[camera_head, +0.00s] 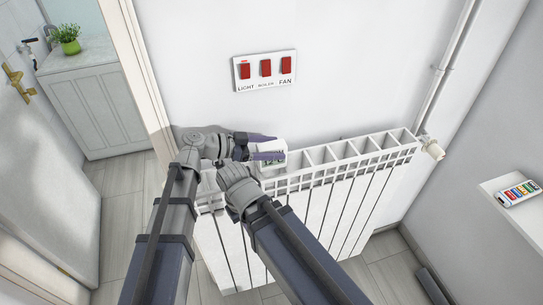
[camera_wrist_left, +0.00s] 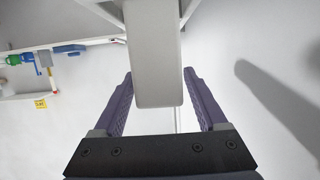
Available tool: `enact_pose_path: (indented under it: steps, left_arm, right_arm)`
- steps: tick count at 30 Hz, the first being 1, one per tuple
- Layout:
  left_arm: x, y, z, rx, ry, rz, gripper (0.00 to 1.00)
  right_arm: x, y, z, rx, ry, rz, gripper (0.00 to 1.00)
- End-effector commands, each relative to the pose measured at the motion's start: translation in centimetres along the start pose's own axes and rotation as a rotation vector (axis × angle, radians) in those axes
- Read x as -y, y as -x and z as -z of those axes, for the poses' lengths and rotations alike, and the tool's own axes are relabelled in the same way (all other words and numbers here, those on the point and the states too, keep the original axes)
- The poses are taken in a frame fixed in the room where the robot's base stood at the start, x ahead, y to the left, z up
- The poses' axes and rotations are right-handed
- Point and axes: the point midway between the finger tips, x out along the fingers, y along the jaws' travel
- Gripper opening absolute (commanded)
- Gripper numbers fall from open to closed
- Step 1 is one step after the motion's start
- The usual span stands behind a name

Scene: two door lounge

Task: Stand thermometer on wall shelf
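The white thermometer (camera_head: 273,146), a small block with a dark display, is at the back left top of the radiator, partly hidden by my left gripper. My left gripper (camera_head: 264,147) has its purple fingers apart on either side of it. In the left wrist view a pale slab, which looks like the thermometer (camera_wrist_left: 156,55), reaches between the fingers of my left gripper (camera_wrist_left: 158,80), with gaps on both sides. I cannot tell whether it rests on the radiator. A white wall shelf (camera_head: 507,214) is at the right edge. My right gripper is not visible.
A ribbed white radiator (camera_head: 325,205) stands below a panel of red switches (camera_head: 266,70). A remote-like item with coloured buttons (camera_head: 518,193) lies on the shelf. A pipe and valve (camera_head: 432,147) are at the radiator's right end. A doorway is left.

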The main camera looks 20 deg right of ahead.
Motion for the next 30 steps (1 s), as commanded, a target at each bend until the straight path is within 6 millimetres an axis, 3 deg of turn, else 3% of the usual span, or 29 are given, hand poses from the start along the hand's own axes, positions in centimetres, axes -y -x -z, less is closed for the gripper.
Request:
enact_pose_path:
  steps: [2, 19, 30]
  left_arm:
    - [-0.01, 0.02, 0.00, 0.000, 0.000, 0.000, 0.65]
    - [0.00, 0.03, -0.01, 0.000, 0.000, 0.000, 0.01]
    - [0.00, 0.05, 0.07, -0.001, 0.000, 0.000, 0.00]
  right_arm:
    - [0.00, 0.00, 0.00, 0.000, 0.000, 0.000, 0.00]
    - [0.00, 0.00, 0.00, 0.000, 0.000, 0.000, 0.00]
    - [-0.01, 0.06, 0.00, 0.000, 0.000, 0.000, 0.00]
